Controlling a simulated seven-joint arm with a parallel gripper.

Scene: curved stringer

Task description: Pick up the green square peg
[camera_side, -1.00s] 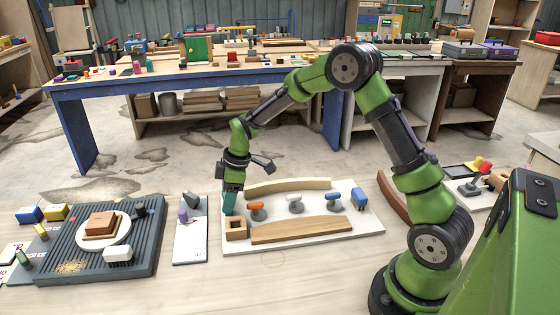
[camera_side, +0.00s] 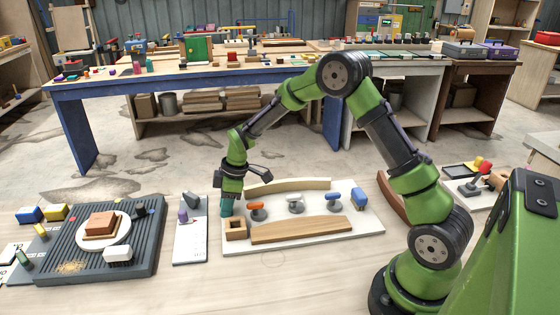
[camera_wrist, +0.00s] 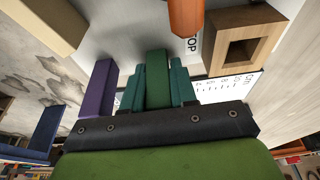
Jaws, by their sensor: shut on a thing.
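The green square peg (camera_wrist: 157,80) shows in the wrist view between the two teal fingers of my gripper (camera_wrist: 156,88), which is shut on it. In the side view my gripper (camera_side: 227,208) points down at the left end of the white board (camera_side: 290,246), just behind a wooden block with a square hole (camera_side: 236,229). The block also shows in the wrist view, at the upper right (camera_wrist: 221,48), with its hole empty. In the side view the fingers largely hide the peg. I cannot tell whether its lower end touches the board.
The board carries an orange-topped piece (camera_side: 256,206), a white one (camera_side: 295,199), blue pieces (camera_side: 358,195), and curved wooden strips (camera_side: 300,229). A narrow white card with a purple peg (camera_side: 183,215) lies left of it. Further left is a grey ribbed tray (camera_side: 142,262).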

